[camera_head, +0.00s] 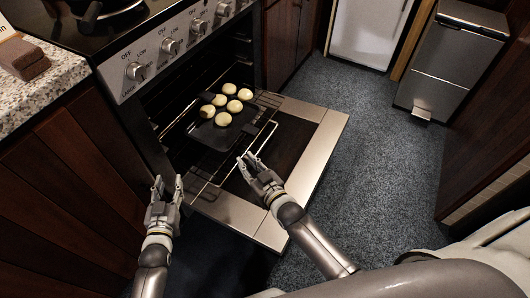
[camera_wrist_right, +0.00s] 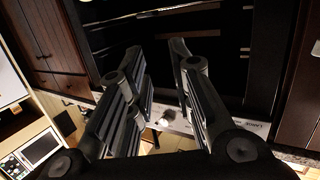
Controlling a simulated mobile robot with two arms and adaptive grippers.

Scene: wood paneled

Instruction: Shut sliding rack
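The sliding rack (camera_head: 265,135) is a wire rack pulled partly out of the oven, over the lowered oven door (camera_head: 312,135). It carries a dark tray (camera_head: 208,133) with several round pale buns on it. My right gripper (camera_head: 246,160) is open and empty, with its fingers near the rack's front bar; contact cannot be told. In the right wrist view its two fingers (camera_wrist_right: 155,48) stand apart with nothing between them, before a dark oven interior. My left gripper (camera_head: 167,183) is open and empty, to the left of the rack's front left corner.
The oven front with knobs (camera_head: 170,46) rises above the opening. A counter (camera_head: 50,75) with a brown block (camera_head: 23,60) lies at the left. A grey bin (camera_head: 440,70) stands at the upper right. The carpeted floor (camera_head: 385,150) right of the door is clear.

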